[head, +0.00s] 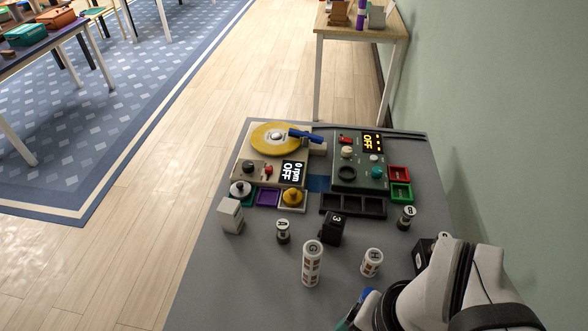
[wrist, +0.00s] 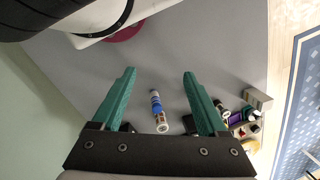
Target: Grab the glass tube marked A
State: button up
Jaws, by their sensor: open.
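The tube marked A (head: 283,231) stands upright on the grey table in the head view, small, with a pale cap and a dark band. My gripper (wrist: 159,74) is open, its two teal fingers spread with nothing held. In the head view my gripper (head: 357,308) is partly cut off at the bottom edge, right of and nearer than the A tube. In the wrist view a white tube with a blue band (wrist: 157,110) shows between the fingers; its letter cannot be read. I cannot pick out the A tube surely in the wrist view.
A taller tube marked G (head: 312,264) and one marked H (head: 372,263) stand near the A tube. A black block marked 3 (head: 333,228) and a white block (head: 230,215) flank it. Behind are a turntable device (head: 245,160), a green control box (head: 361,178) and a black rack (head: 353,206).

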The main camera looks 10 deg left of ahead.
notch_tip(320, 180, up, 5)
jog(key=w+n+t+h, duration=0.1)
jog(key=w+n+h, duration=0.85)
jog(key=n, duration=0.75)
jog(key=w+a+n+t, duration=0.5)
jog(key=a+n, duration=0.3)
jog(key=a, duration=0.2)
jog(key=w+a+n+t, duration=0.5)
jog(key=a+n, duration=0.4)
jog(key=n+t, duration=0.1)
jog(key=n, duration=0.1)
send_over(283, 232)
jog(key=s+a, duration=0.6)
jog(key=s, duration=0.3)
notch_tip(283, 232, down, 18)
jog(key=f, duration=0.1)
jog(key=shift+m+y, duration=0.3)
jog(key=shift+y, duration=0.25)
jog(key=x, duration=1.6)
grip_shut()
